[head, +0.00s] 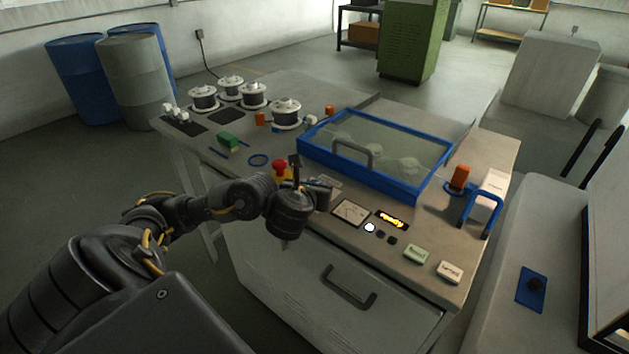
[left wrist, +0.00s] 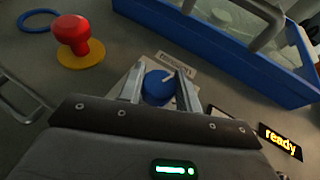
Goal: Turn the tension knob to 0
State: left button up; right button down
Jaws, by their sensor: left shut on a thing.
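The tension knob (left wrist: 158,87) is a blue round knob with a pale pointer line, seen in the left wrist view. It sits on a plate by a label (left wrist: 174,62) that appears to read "tension". My left gripper (left wrist: 160,88) has its two fingers on either side of the knob and is shut on it. In the head view my left gripper (head: 316,190) is over the panel, and the wrist and fingers hide the knob. My right gripper is in neither view.
A red emergency button (left wrist: 73,33) on a yellow base stands close to the left gripper. A blue-framed clear lid (head: 372,152) lies behind it. A gauge (head: 350,212) and a lit "ready" display (head: 392,220) are to the right. Several wire spools (head: 285,113) stand at the back left.

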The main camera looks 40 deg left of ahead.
pick_arm(q)
jog(key=n+g+y+p, duration=0.2)
jog(key=p, duration=0.1)
jog(key=shift+d+r+n+y, duration=0.1)
jog(key=shift+r+n+y, duration=0.1)
jog(key=shift+n+y, duration=0.2)
jog(key=shift+p, duration=0.5)
jog(key=shift+f+n+g+y+p, duration=0.1)
jog(key=shift+n+g+y+p, duration=0.4)
jog(key=shift+n, duration=0.1)
jog(key=shift+f, duration=0.15)
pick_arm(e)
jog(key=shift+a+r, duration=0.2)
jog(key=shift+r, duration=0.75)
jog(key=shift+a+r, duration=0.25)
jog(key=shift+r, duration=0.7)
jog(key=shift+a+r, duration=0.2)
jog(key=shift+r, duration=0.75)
pick_arm(q)
jog(key=o, duration=1)
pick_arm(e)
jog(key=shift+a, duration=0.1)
